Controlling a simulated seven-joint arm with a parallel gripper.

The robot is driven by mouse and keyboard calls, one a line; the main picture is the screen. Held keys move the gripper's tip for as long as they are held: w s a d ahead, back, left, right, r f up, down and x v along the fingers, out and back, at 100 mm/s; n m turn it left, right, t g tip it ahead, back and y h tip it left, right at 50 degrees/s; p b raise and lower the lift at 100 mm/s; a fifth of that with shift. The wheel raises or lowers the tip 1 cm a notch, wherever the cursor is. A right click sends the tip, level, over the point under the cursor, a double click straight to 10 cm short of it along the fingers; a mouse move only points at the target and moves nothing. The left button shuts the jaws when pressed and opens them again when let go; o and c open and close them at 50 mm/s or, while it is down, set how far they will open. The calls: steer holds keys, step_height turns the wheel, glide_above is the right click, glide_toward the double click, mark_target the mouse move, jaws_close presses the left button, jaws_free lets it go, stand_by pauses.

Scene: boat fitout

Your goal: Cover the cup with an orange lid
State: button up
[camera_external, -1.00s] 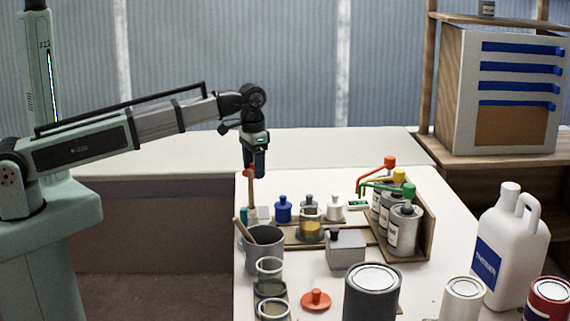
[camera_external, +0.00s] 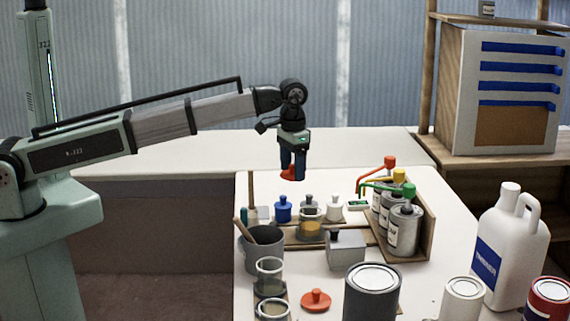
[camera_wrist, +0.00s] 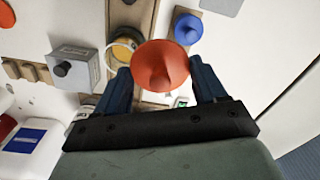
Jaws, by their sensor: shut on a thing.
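My gripper (camera_external: 292,166) is shut on an orange-red lid (camera_external: 290,175) and holds it in the air above the far part of the table. In the wrist view the lid (camera_wrist: 160,62) sits between the two blue fingers (camera_wrist: 162,82), its conical side facing the camera. A clear cup with amber contents (camera_external: 311,231) stands on the wooden board, below and nearer than the gripper. Its round rim (camera_wrist: 123,47) shows open in the wrist view, just left of the lid and partly hidden by it.
Blue (camera_external: 283,209), grey and white (camera_external: 335,209) lids stand behind the cup. A grey box (camera_external: 346,250) stands in front. Another orange-red lid (camera_external: 316,300) lies near the front. A brush pot (camera_external: 264,250), clear cups (camera_external: 269,272) and cans surround the area.

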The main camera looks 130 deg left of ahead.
steer(key=w+d+f, duration=0.1)
steer(key=w+f, duration=0.5)
steer(key=w, duration=0.1)
steer(key=shift+w+d+f, duration=0.15)
steer(key=shift+w+d, duration=0.05)
stand_by(0.5)
steer(key=shift+f, duration=0.5)
stand_by(2.1)
steer(key=o, duration=1.1)
steer(key=shift+r, duration=0.15)
steer(key=shift+r, duration=2.35)
